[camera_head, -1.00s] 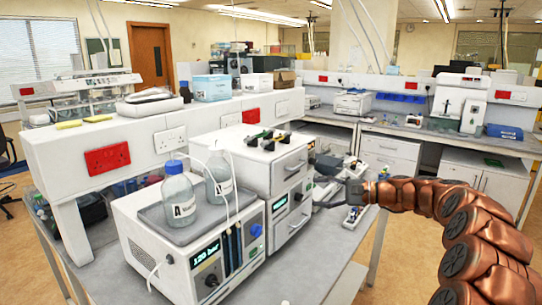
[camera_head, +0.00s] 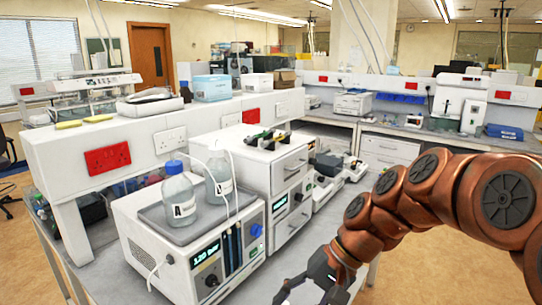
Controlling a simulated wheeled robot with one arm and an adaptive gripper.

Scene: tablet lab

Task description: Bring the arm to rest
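My copper-coloured arm (camera_head: 425,195) reaches in from the right edge and bends down toward the bottom centre. My dark grey gripper (camera_head: 304,296) hangs at the bottom edge of the picture, in front of and to the right of the white instrument with the display. Its fingers look spread apart, with nothing seen between them. The lower part of the gripper is cut off by the frame.
A white instrument (camera_head: 180,262) carries two bottles, one with a blue cap (camera_head: 178,203). Small devices (camera_head: 328,165) sit farther back on the bench. Floor shows at the lower right (camera_head: 425,270).

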